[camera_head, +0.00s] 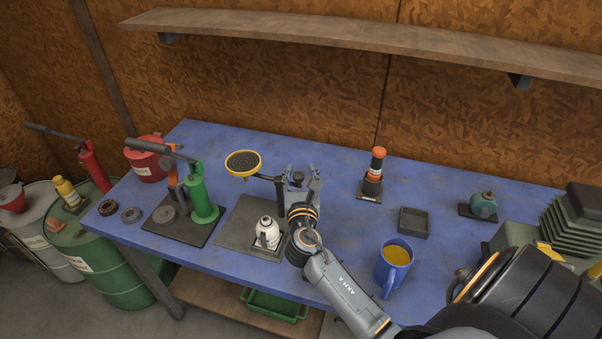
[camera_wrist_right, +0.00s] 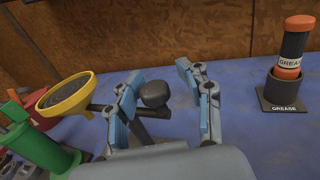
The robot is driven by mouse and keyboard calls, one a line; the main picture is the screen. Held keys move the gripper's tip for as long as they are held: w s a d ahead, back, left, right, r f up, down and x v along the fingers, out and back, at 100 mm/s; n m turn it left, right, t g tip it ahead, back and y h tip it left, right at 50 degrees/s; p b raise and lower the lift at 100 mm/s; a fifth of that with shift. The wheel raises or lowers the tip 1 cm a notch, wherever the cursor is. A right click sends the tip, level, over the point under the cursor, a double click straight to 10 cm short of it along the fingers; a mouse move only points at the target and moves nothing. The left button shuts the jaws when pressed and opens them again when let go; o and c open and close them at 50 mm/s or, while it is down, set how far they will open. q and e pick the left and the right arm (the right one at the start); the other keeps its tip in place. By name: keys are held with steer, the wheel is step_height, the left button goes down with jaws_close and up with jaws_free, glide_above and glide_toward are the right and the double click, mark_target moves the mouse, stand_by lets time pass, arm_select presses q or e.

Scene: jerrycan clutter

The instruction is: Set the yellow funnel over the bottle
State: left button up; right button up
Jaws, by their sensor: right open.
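The yellow funnel (camera_head: 243,163) has a dark mesh inside and sits raised at the end of a dark arm; it also shows at the left of the right wrist view (camera_wrist_right: 68,96). A dark round knob (camera_wrist_right: 154,94) on this arm lies between the fingers of my right gripper (camera_head: 305,177), which is open around it. The same gripper shows in the wrist view (camera_wrist_right: 160,82). The white bottle (camera_head: 267,235) stands upright on a grey mat, in front of the funnel and lower. My left gripper is in no view.
The green pump (camera_head: 200,200) stands left of the mat (camera_head: 234,238) on the blue table (camera_head: 335,165). An orange grease tube (camera_head: 374,170), a dark tray (camera_head: 414,222) and a blue mug (camera_head: 393,265) are on the right. A shelf (camera_head: 350,38) hangs above.

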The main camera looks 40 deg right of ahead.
steer(key=shift+s+a, duration=0.3)
steer(key=shift+a, duration=0.05)
steer(key=v, duration=1.1)
steer(key=shift+s, duration=0.1)
